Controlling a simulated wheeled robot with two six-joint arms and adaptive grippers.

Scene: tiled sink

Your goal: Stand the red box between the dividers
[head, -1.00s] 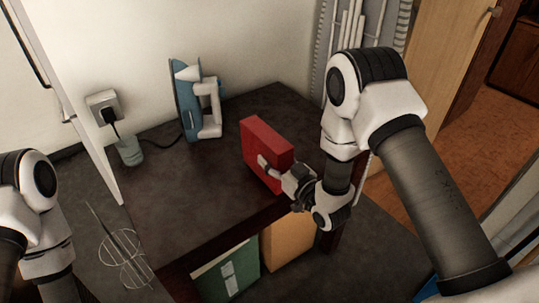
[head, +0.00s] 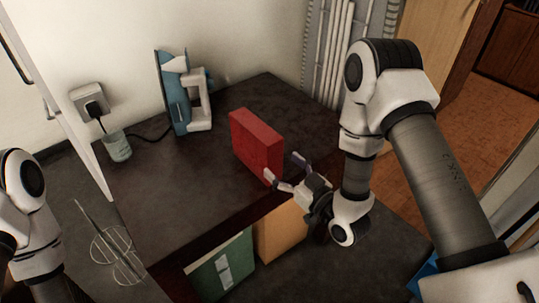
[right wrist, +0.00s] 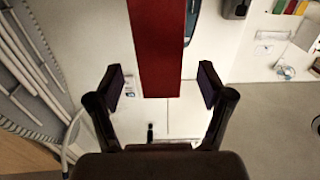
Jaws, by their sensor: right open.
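The red box (head: 255,150) stands upright on the dark raised counter, near its front edge. My right gripper (head: 284,168) is open and empty in front of the box, with its fingers pointing at it. In the right wrist view the red box (right wrist: 157,45) shows beyond and between the open fingertips (right wrist: 162,85), with a gap on each side. Thin wire loops (head: 116,255), possibly dividers, stand at the lower left, well away from the box. My left gripper is out of view; only part of that arm shows at the left edge.
A blue and white iron (head: 183,95) stands upright behind the box to the left. A cup (head: 117,147) stands near the wall socket (head: 90,102). A green box (head: 222,268) and an orange box (head: 280,232) stand below the counter's front edge.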

